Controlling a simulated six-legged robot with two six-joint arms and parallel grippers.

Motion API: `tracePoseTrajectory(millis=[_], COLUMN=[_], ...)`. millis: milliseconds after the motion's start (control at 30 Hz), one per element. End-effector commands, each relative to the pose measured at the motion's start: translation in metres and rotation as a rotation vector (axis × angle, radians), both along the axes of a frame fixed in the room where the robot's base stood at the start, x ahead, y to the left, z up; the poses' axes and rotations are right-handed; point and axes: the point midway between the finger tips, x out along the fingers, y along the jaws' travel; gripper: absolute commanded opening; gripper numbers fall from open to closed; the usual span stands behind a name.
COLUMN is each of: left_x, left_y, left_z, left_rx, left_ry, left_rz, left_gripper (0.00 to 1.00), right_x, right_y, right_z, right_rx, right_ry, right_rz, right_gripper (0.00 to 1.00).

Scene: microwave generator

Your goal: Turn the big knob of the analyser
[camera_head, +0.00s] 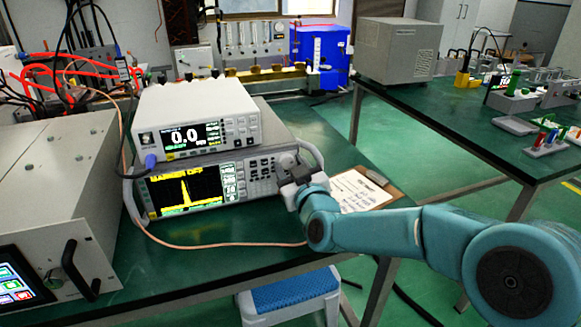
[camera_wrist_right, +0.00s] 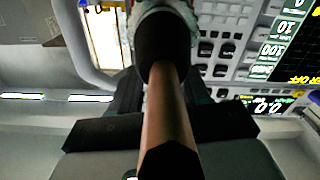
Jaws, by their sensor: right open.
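The analyser (camera_head: 207,187) is the lower instrument, with a yellow trace on its dark screen. Its big knob (camera_head: 287,159) is a grey disc at the upper right of the front panel. My right gripper (camera_head: 293,172) is open right at the knob and partly covers it. Whether the fingers touch the knob cannot be told. In the right wrist view the dark fingers (camera_wrist_right: 160,100) point at the panel, and a copper-coloured rod or cable (camera_wrist_right: 168,110) with a dark collar crosses in front of them and hides much. My left gripper is not in view.
A white meter (camera_head: 195,120) reading 0.0 sits on the analyser. A copper cable (camera_head: 220,245) loops across the green bench in front. A clipboard (camera_head: 358,190) lies at right, a grey box with a handle (camera_head: 60,190) stands at left. A blue-topped stool (camera_head: 290,292) is below the front edge.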

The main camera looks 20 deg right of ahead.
Motion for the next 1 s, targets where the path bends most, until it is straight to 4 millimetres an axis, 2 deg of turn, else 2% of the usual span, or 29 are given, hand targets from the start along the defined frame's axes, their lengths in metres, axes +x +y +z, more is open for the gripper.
tracePoseTrajectory(millis=[267, 300, 367, 400, 433, 733, 1000], left_x=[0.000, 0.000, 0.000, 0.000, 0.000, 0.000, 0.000], left_y=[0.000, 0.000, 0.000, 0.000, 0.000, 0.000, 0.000], left_z=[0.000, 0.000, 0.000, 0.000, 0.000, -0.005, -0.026], left_rx=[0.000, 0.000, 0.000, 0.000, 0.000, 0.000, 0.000], left_ry=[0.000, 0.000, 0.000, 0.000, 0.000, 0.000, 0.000], left_rz=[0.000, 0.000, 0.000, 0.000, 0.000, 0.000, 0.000], left_gripper=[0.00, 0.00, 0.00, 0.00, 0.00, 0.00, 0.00], right_x=[0.004, 0.004, 0.004, 0.004, 0.004, 0.003, 0.003], right_y=[0.000, 0.000, 0.000, 0.000, 0.000, 0.000, 0.000], right_z=[0.000, 0.000, 0.000, 0.000, 0.000, -0.002, -0.004], right_rx=[0.000, 0.000, 0.000, -0.001, -0.001, 0.028, 0.181], right_ry=[0.001, 0.001, 0.001, 0.001, 0.001, 0.001, 0.005], right_rz=[0.000, 0.000, 0.000, 0.000, 0.000, 0.001, 0.000], right_gripper=[0.46, 0.43, 0.23, 0.10, 0.04, 0.05, 0.05])
